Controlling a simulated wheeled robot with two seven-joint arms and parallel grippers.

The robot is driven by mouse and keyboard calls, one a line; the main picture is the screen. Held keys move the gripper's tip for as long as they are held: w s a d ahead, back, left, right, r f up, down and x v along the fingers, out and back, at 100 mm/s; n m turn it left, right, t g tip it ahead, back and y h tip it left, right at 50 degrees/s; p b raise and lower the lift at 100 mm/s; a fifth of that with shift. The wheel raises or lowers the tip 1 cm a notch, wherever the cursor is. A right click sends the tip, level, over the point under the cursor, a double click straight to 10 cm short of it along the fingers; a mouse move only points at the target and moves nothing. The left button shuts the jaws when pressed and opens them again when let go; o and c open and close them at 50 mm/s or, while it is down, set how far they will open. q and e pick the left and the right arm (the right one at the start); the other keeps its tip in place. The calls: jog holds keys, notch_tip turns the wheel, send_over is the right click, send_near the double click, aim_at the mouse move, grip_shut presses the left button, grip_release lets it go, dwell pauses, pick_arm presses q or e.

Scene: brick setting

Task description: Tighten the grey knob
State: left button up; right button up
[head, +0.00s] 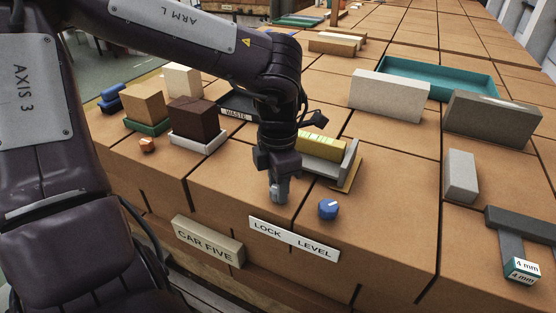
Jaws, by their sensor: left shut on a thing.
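My left gripper (278,190) points down at the front edge of the brick-tiled top, above the word LOCK on a white label (293,239). It is shut on the grey knob, which is largely hidden between and behind the fingers, so its turn angle cannot be told. A blue knob (328,209) with a white mark stands just to the right, above the word LEVEL, apart from the gripper. My right gripper is not in view.
A grey and yellow holder (346,172) with a level stands just behind the gripper. Brown, dark and cream blocks stand at left near a black WASTE tray (236,114). A teal tray (436,78) and grey bricks are at right.

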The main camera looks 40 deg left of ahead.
pick_arm(q)
jog(key=shift+w+r, duration=0.1)
jog(key=shift+w, duration=0.05)
jog(key=o, duration=1)
jog(key=shift+c, duration=0.2)
notch_tip(320, 180, up, 8)
jog(key=shift+f+b, duration=0.15)
jog(key=shift+b, duration=0.3)
